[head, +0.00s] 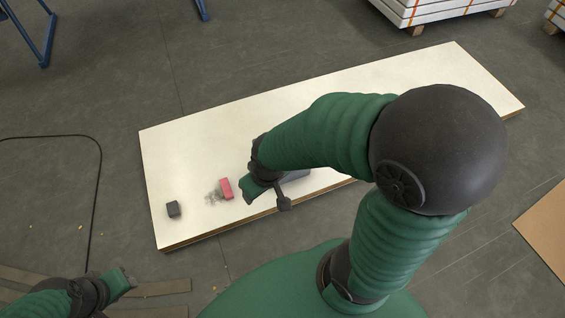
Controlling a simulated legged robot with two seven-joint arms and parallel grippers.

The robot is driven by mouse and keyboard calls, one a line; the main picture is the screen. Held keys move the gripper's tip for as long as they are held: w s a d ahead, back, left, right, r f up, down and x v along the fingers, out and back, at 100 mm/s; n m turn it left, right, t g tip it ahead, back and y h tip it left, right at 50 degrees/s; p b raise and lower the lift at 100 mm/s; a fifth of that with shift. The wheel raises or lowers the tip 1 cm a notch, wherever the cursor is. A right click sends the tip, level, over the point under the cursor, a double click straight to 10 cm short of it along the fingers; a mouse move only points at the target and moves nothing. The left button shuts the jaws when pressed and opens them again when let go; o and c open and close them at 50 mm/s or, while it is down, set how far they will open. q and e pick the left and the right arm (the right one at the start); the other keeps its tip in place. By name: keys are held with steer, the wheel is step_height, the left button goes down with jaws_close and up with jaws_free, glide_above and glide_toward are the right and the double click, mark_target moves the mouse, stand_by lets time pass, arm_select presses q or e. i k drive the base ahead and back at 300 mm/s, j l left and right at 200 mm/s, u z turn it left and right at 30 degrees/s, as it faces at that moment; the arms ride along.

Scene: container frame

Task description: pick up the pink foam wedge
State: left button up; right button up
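The pink foam wedge (226,188) lies on the pale board, left of my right gripper. It looks like a small reddish-pink block. My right gripper (262,193) is over the board just right of the wedge, with a small gap between them in the picture. Its fingers are partly hidden by the wrist, and its opening is unclear. My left gripper (122,283) is at the lower left, off the board and far from the wedge. Whether its fingers are apart cannot be made out.
The pale board (215,135) lies on a dark floor. A dark block (173,209) sits near its left end, and small grey crumbs (212,197) lie beside the wedge. A grey object (297,175) is partly hidden by my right arm. The board's far left area is clear.

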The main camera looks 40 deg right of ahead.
mark_target(224, 182)
steer(key=i+l, duration=0.15)
steer(key=i, duration=0.25)
steer(key=i+l, duration=0.15)
steer(key=i, duration=0.25)
steer(key=z, duration=0.05)
